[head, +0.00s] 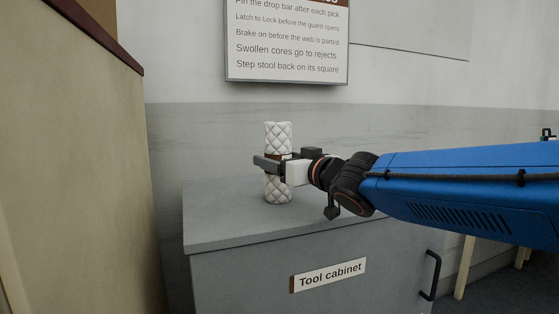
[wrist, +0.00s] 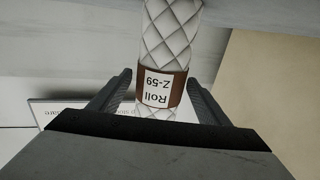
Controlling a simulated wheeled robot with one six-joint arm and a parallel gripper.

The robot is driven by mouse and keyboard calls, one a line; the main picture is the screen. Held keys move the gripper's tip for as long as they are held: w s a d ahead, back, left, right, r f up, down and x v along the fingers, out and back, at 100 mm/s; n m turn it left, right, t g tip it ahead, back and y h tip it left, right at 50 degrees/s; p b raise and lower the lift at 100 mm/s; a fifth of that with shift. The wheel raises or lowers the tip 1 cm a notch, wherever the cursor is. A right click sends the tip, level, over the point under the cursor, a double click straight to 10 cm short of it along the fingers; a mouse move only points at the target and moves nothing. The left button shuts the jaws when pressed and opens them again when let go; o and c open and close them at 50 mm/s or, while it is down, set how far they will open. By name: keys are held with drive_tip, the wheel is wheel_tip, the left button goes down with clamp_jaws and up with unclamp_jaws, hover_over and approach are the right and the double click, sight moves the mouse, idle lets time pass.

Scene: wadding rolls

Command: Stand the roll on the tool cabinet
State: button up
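The roll (head: 278,188) is a white quilted cylinder with a brown band. It is upright over the grey top of the tool cabinet (head: 225,224), and its lower end appears to rest on it. In the wrist view the roll (wrist: 170,35) shows its band label, "Roll Z-59". My gripper (head: 275,162) reaches in from the right at the band's height, one finger on each side of the roll. In the wrist view the fingers of my gripper (wrist: 160,78) are apart, with a narrow gap at the left finger; the right one is very close to or touching the roll.
A wall sign (head: 287,42) hangs behind and above the cabinet. A tall tan panel (head: 75,170) with a dark red top edge stands at the left. The cabinet top is otherwise clear. A black handle (head: 432,275) is on its front, right of the "Tool cabinet" label (head: 329,275).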

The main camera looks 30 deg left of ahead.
drive_tip(key=shift+r, duration=0.15)
drive_tip(key=v, duration=1.2)
drive_tip(key=w+d+f+m+t+h, duration=0.2)
drive_tip(key=w+d+f+h, duration=0.15)
drive_tip(key=d, duration=0.45)
drive_tip(key=w+d+f+m+t+h, duration=0.25)
drive_tip(key=w+d, duration=0.25)
drive_tip(key=d, duration=0.4)
drive_tip(key=d+f+m+h, duration=0.2)
drive_tip(key=d+f+h, duration=0.15)
drive_tip(key=d, duration=0.45)
drive_tip(key=d+f+m+h, duration=0.2)
drive_tip(key=d+f, duration=0.2)
drive_tip(key=d, duration=0.5)
drive_tip(key=s+d+f+m+g+h, duration=0.2)
drive_tip(key=s+d+f, duration=0.35)
drive_tip(key=d, duration=0.25)
drive_tip(key=s+d+f+m+g+h, duration=0.1)
drive_tip(key=s+d+f+h, duration=0.2)
drive_tip(key=s+d+f, duration=0.4)
drive_tip(key=s+d+f+m+g, duration=0.1)
drive_tip(key=s+d+f+g, duration=0.3)
drive_tip(key=s+f, duration=0.4)
drive_tip(key=s+d, duration=0.1)
drive_tip(key=s, duration=0.2)
drive_tip(key=shift+s+d+f, duration=0.3)
drive_tip(key=shift+d+f, duration=0.05)
drive_tip(key=shift+f, duration=0.05)
